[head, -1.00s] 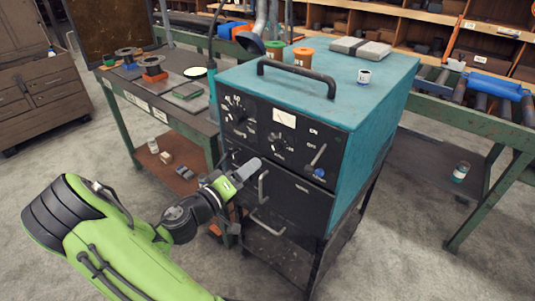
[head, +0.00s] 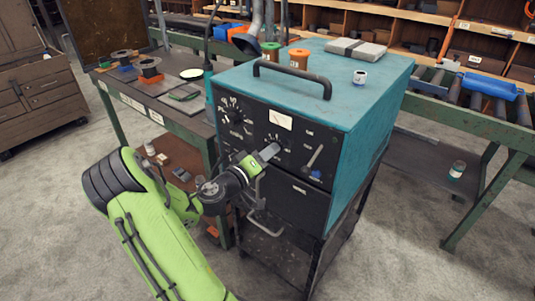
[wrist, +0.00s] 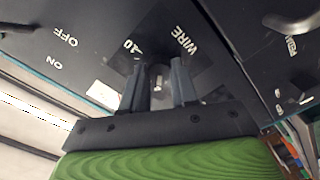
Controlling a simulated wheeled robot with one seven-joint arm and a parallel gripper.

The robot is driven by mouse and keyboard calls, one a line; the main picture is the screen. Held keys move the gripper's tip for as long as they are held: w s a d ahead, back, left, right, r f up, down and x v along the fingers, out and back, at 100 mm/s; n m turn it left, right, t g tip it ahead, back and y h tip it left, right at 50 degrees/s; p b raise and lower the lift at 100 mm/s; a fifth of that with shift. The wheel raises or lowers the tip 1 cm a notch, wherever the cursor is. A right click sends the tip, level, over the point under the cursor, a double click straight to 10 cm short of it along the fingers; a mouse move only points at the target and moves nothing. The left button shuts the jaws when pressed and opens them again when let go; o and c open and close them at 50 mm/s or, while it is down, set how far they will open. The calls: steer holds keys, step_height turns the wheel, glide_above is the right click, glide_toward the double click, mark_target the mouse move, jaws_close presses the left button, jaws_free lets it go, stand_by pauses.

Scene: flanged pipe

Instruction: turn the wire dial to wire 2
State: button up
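The teal machine (head: 375,112) has a black front panel with dials. In the wrist view the wire dial (wrist: 160,74) is a dark round knob with a pale mark, close to the printed word WIRE and a number that looks like 10. My gripper (wrist: 158,80) is open, with one finger on each side of the knob; I cannot tell whether either finger touches it. In the head view my gripper (head: 270,151) is at the panel's middle and hides most of the dial. The dial's full scale and setting cannot be read.
A second dial (head: 236,117) is to the left on the panel and a lever (head: 316,157) to the right. A carry handle (head: 292,78), orange spool (head: 299,59) and small white jar (head: 360,77) are on top. A green-legged bench (head: 135,92) stands at the left.

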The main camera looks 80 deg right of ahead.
jaws_close()
steer(key=shift+n+p, duration=2.15)
steer(key=shift+n, duration=1.65)
steer(key=o, duration=0.8)
jaws_free()
steer(key=shift+c, duration=0.2)
